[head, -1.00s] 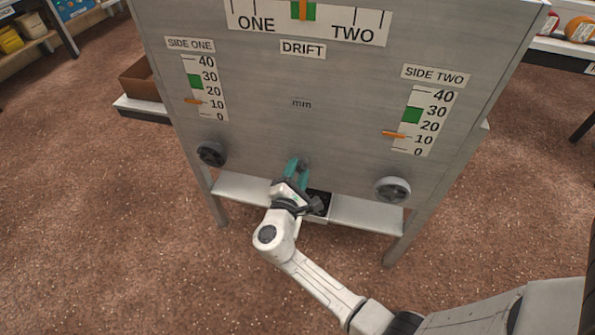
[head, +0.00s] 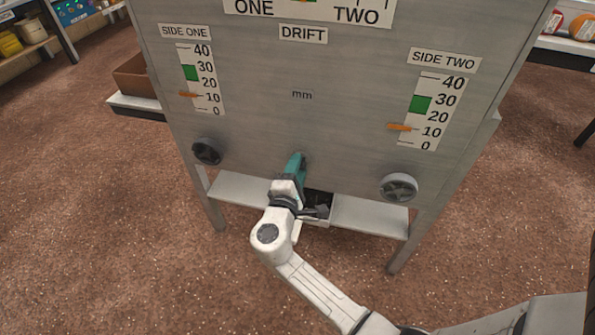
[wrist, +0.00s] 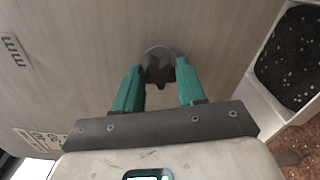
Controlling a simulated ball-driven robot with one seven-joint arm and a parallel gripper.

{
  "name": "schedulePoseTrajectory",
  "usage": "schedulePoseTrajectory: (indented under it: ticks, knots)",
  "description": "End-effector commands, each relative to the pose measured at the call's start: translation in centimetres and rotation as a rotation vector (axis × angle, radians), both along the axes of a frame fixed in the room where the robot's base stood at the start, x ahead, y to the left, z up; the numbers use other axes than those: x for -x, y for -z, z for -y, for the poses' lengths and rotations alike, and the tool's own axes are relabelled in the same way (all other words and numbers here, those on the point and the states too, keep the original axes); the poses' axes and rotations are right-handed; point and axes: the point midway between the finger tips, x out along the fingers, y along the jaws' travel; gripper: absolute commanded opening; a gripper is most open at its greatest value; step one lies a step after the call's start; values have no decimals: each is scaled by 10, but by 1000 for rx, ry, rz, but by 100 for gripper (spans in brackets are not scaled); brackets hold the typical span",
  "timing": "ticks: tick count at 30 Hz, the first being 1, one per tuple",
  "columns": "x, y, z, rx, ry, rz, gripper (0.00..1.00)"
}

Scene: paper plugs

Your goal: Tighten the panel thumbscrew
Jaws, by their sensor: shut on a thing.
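The panel thumbscrew (wrist: 159,66) is a dark lobed knob on the grey metal panel (head: 350,110), low in the middle between the two round side knobs. In the wrist view it sits between the teal fingers of my gripper (wrist: 160,80). In the head view my gripper (head: 296,168) reaches up to the panel's lower middle and hides the thumbscrew. The gripper is shut on the thumbscrew.
Round dark knobs stand at left (head: 207,151) and right (head: 398,187). The orange pointers on the side one scale (head: 200,80) and side two scale (head: 431,110) sit near 10, below green bands. A white-rimmed bin (head: 318,222) with dark contents is below the panel.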

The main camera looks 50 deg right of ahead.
Motion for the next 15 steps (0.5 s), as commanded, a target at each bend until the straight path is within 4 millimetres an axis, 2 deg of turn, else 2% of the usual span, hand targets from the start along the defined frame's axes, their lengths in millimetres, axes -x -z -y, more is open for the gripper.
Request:
schedulePoseTrajectory:
  ticks: [15]
  knots:
    - [-1, 1, -1, -77, -4, 191, 8]
